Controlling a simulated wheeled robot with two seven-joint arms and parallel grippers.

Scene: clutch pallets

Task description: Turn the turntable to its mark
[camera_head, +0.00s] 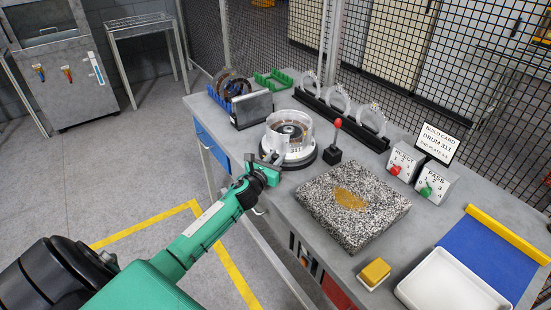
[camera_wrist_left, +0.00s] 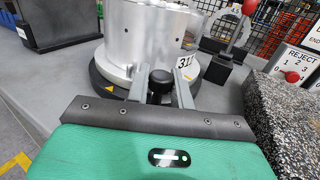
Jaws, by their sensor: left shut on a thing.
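The turntable (camera_head: 303,163) is a round black base on the bench, with a silver drum (camera_head: 291,137) upright on it. My left gripper (camera_head: 268,163) reaches the turntable's near side. In the wrist view, its two fingers (camera_wrist_left: 161,83) are closed around a black knob (camera_wrist_left: 160,88) at the rim. My right gripper is out of view.
A black post with a red ball (camera_head: 337,124) stands right of the turntable. A grey block (camera_head: 252,109) stands behind left. A speckled stone plate (camera_head: 350,203) lies to the right. Ring stands (camera_head: 340,103) line the back. Bare bench lies between the turntable and plate.

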